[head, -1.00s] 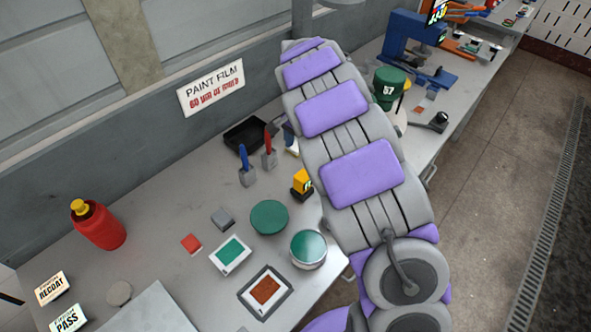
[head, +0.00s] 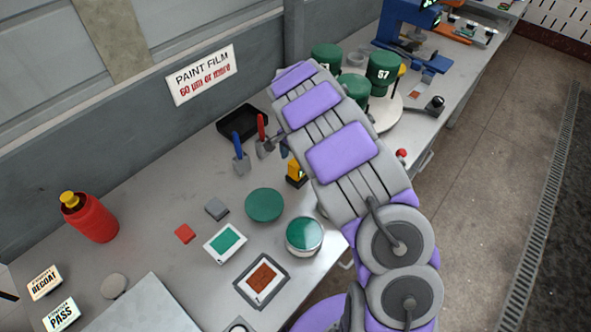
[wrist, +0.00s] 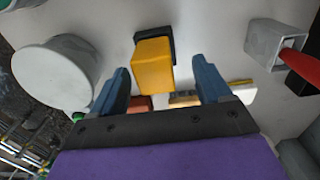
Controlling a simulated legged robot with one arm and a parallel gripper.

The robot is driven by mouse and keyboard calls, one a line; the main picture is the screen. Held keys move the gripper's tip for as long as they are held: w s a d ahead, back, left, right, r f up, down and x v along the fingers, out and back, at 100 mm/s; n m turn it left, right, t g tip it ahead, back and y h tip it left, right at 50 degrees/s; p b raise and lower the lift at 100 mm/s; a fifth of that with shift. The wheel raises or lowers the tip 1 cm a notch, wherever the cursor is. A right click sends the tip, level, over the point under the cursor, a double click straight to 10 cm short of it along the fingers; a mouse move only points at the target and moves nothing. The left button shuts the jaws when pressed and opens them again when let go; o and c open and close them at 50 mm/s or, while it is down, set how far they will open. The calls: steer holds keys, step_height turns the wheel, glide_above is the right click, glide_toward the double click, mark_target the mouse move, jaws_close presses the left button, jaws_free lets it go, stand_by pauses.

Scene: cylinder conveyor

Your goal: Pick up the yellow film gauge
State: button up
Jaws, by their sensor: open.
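The yellow film gauge (head: 294,170) stands on the bench beside my arm in the head view, a yellow block with a black base. In the wrist view the yellow film gauge (wrist: 154,64) is just beyond and between the two blue fingers of my gripper (wrist: 161,85). The fingers are apart and hold nothing.
Beside the gauge are a green lid (head: 264,205), a green-topped can (head: 304,235) and holders with a blue tool (head: 238,150) and a red tool (head: 262,130). A black tray (head: 243,121) lies behind. A red bottle (head: 90,217) stands far left.

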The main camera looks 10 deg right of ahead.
mark_target(297, 162)
steer(key=f, duration=0.2)
steer(key=d+f+b, duration=0.1)
steer(key=f, duration=0.1)
steer(key=shift+s+d+f, duration=0.15)
steer(key=shift+a+f, duration=0.35)
steer(key=shift+f, duration=0.1)
steer(key=shift+a+r, duration=0.1)
steer(key=shift+a, duration=0.05)
steer(key=shift+c, duration=0.2)
steer(key=shift+d, duration=0.3)
steer(key=c, duration=0.6)
steer(key=shift+a, duration=0.1)
steer(key=c, duration=0.6)
steer(key=shift+r+p, duration=0.8)
steer(key=shift+r, duration=4.25)
